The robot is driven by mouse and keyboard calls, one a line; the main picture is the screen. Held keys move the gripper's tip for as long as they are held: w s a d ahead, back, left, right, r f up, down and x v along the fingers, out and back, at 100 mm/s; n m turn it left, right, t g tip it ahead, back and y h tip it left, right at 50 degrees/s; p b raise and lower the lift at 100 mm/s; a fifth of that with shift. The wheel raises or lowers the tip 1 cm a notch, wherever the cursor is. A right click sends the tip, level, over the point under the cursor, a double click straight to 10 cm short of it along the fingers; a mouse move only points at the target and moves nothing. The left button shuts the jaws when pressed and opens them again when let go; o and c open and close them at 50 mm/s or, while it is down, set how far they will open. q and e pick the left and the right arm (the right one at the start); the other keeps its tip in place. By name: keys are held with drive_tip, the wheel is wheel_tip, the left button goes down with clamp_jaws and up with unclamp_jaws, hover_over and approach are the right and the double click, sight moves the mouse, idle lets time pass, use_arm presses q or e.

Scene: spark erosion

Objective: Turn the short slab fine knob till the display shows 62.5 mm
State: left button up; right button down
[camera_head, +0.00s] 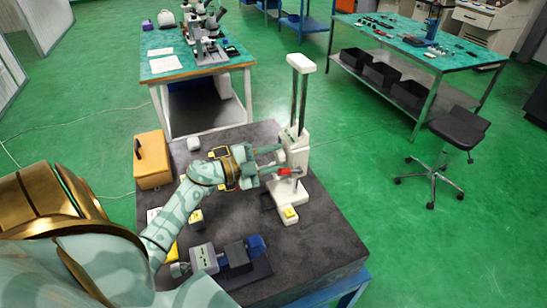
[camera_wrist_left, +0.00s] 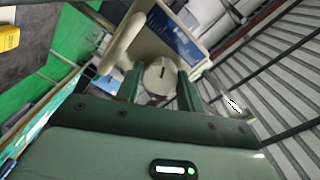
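A white height-gauge-like stand (camera_head: 296,150) with two dark columns rises from the dark tabletop. My left gripper (camera_head: 277,158) reaches its lower body from the left, fingers pointing at it. In the left wrist view a round cream knob (camera_wrist_left: 160,75) with a dark mark lies between the two green fingertips (camera_wrist_left: 160,88). The fingers stand apart on either side of it; a small gap shows at the left finger, and contact at the right one is unclear. A dark blue panel (camera_wrist_left: 176,38) is behind the knob. No display reading is legible. My right gripper is not in view.
A small red part (camera_head: 285,171) is by the stand. A yellow-topped block (camera_head: 289,214) sits at its foot. An orange case (camera_head: 152,160), a white object (camera_head: 193,143) and a grey-blue vise-like device (camera_head: 225,256) share the dark table (camera_head: 325,240).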

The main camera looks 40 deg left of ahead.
use_arm(q)
drive_tip(key=shift+m, duration=0.5)
drive_tip(key=o, duration=0.7)
drive_tip(key=shift+s, duration=0.1)
drive_tip(key=b+v, duration=0.2)
drive_tip(key=v, duration=1.4)
drive_tip(key=shift+s+a, duration=0.1)
